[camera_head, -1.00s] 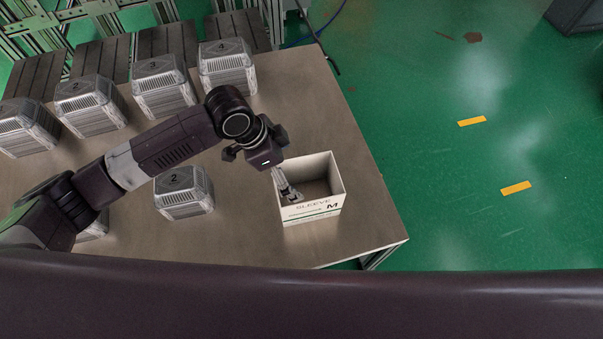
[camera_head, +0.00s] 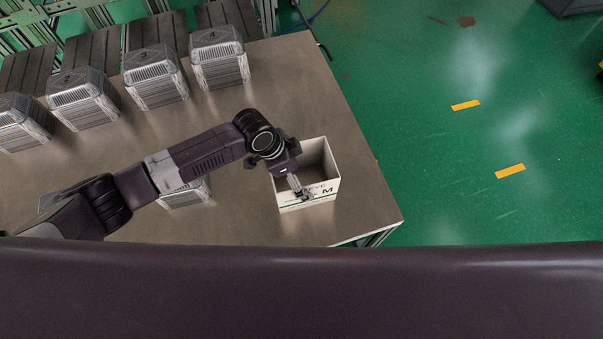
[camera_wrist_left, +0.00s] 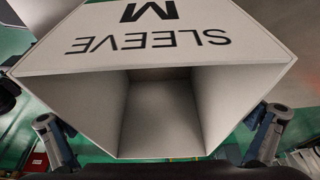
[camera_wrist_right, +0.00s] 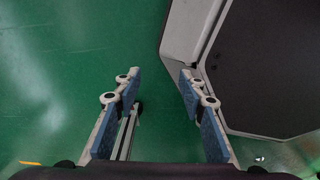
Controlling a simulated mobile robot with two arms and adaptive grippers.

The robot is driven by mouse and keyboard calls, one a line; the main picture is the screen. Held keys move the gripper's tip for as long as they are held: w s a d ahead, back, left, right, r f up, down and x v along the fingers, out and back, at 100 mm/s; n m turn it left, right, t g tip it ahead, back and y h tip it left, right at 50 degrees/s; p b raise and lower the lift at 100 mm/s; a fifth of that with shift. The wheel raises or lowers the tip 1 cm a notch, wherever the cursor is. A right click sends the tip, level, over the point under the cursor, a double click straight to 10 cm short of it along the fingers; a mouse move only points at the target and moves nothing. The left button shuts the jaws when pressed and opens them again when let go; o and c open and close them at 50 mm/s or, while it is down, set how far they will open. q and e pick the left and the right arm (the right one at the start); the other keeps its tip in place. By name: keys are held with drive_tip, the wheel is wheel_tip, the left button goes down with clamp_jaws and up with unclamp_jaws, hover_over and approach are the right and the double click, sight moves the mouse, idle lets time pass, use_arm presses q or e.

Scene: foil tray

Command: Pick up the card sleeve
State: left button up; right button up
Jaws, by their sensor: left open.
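The card sleeve (camera_head: 320,200) is an open-topped white box marked SLEEVE M, standing on the table near its right front corner. My left gripper (camera_head: 303,193) is over its front wall and hides part of the lettering. In the left wrist view the card sleeve (camera_wrist_left: 150,45) shows its lettered wall and empty inside. The fingers of the left gripper (camera_wrist_left: 162,118) are spread wide, one towards each side of it, with no grip visible. My right gripper (camera_wrist_right: 160,75) is open and empty, away from the sleeve, above the green floor.
Several grey ribbed containers stand in a row on the table (camera_head: 250,215) at the back left. Another ribbed container (camera_head: 185,195) sits left of the sleeve, partly behind my left arm. A dark flat-topped object (camera_wrist_right: 265,70) is beside the right gripper.

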use_arm(q)
drive_tip(key=shift+c, duration=1.1)
drive_tip(key=c, duration=0.4)
use_arm(e)
drive_tip(key=shift+s+d, duration=0.1)
drive_tip(key=shift+s, duration=0.7)
use_arm(q)
drive_tip(key=shift+c, duration=0.2)
